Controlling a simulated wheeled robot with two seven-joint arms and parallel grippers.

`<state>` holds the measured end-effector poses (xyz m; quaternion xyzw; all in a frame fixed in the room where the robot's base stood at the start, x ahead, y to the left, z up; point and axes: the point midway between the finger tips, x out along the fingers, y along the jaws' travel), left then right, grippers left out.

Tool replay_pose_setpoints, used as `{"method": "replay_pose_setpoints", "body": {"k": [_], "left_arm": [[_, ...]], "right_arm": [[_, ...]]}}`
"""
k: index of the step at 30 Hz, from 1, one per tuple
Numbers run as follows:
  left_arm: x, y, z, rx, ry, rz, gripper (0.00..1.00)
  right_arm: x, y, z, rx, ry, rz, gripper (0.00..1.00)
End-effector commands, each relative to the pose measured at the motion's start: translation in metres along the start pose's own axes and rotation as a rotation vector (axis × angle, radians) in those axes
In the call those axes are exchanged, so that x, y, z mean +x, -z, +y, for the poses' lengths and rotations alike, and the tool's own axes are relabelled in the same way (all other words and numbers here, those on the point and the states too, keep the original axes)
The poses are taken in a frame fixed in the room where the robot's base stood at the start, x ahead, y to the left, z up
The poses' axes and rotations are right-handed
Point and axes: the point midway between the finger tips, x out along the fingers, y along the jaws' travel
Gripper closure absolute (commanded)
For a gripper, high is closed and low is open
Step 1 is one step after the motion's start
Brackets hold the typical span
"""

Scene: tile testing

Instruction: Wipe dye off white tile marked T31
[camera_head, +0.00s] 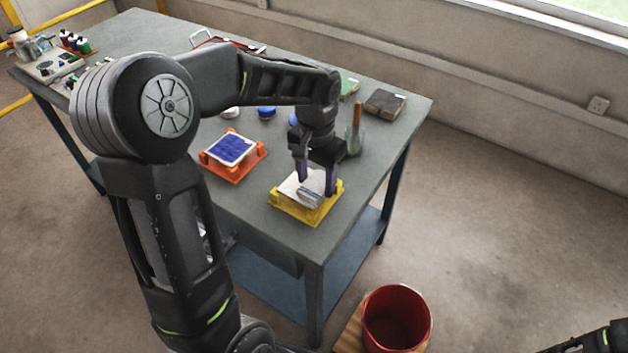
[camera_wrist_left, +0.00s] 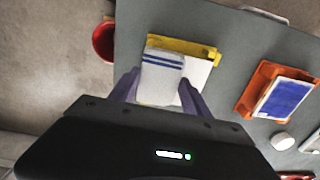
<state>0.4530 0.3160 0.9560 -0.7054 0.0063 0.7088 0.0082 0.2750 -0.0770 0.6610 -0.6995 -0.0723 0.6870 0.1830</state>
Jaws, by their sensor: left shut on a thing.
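My left gripper (camera_head: 317,186) is shut on a folded white cloth (camera_head: 310,198) with blue stripes, low over a white tile (camera_head: 291,186) in a yellow holder (camera_head: 288,207). In the left wrist view the cloth (camera_wrist_left: 160,82) lies between the fingers and covers part of the tile (camera_wrist_left: 198,76). The bare part of this tile looks white. I cannot tell whether the cloth touches it. A second tile (camera_head: 231,148), with blue on its face and a white edge, sits in an orange holder (camera_head: 233,173) to the left. No T31 mark is readable.
A red bucket (camera_head: 397,318) stands below the table's near corner. A jar with a wooden-handled tool (camera_head: 356,135), a dark block (camera_head: 385,103) and a blue-topped container (camera_head: 266,112) stand behind the holders. Bottles (camera_head: 76,43) are at the far left. The table's front right corner is clear.

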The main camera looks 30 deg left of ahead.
Motion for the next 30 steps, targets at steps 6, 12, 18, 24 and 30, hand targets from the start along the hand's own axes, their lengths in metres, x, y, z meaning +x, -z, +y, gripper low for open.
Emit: {"method": "replay_pose_setpoints", "body": {"k": [6, 12, 18, 24, 30], "left_arm": [[-0.026, 0.003, 0.000, -0.001, 0.001, 0.004, 0.97], [-0.044, 0.005, 0.000, -0.001, 0.001, 0.004, 0.97], [-0.061, 0.006, 0.001, 0.000, 0.001, 0.005, 0.97], [-0.066, 0.007, 0.001, 0.000, 0.001, 0.004, 0.97], [-0.065, 0.007, 0.001, 0.000, 0.001, 0.004, 0.97]], "right_arm": [[-0.018, -0.002, -0.006, 0.002, -0.005, -0.005, 0.64], [-0.029, -0.004, -0.009, 0.006, -0.009, -0.009, 0.64], [-0.040, -0.004, -0.012, 0.008, -0.013, -0.012, 0.64], [-0.043, -0.005, -0.012, 0.009, -0.015, -0.015, 0.64], [-0.043, -0.005, -0.012, 0.009, -0.015, -0.015, 0.64]]}}
